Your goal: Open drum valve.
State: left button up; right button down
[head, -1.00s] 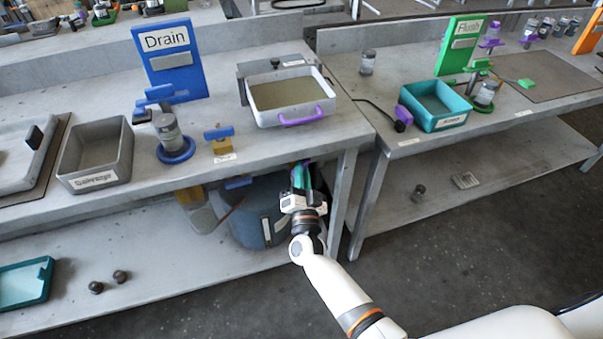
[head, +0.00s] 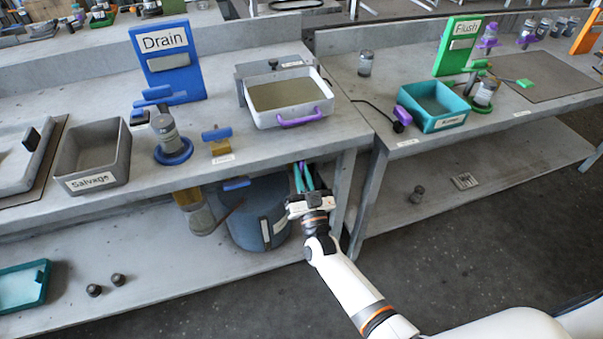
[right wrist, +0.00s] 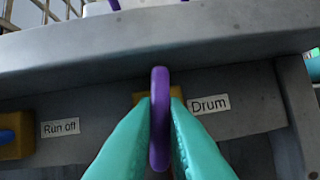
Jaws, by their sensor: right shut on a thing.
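The drum valve's purple handle (right wrist: 159,118) stands edge-on in the right wrist view, before a yellow-orange body (right wrist: 143,97) beside the "Drum" label (right wrist: 209,104). My right gripper (right wrist: 160,112) has its teal fingers shut on the handle, one on each side. In the head view the right gripper (head: 303,174) reaches under the front edge of the left bench, and only a little purple shows there. A large blue-grey drum (head: 254,218) stands on the shelf to its left. My left gripper is not in view.
The "Run off" valve's blue handle (head: 237,184) is left of the gripper under the bench edge. A bench leg (head: 340,195) stands close on the right. A white tray with a purple handle (head: 299,121) sits above. The floor in front is clear.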

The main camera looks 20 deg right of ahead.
jog(key=shift+f, duration=0.15)
jog(key=c, duration=1.5)
grip_release()
jog(key=shift+o, duration=0.2)
jog(key=b+v, duration=0.1)
jog(key=v, duration=1.1)
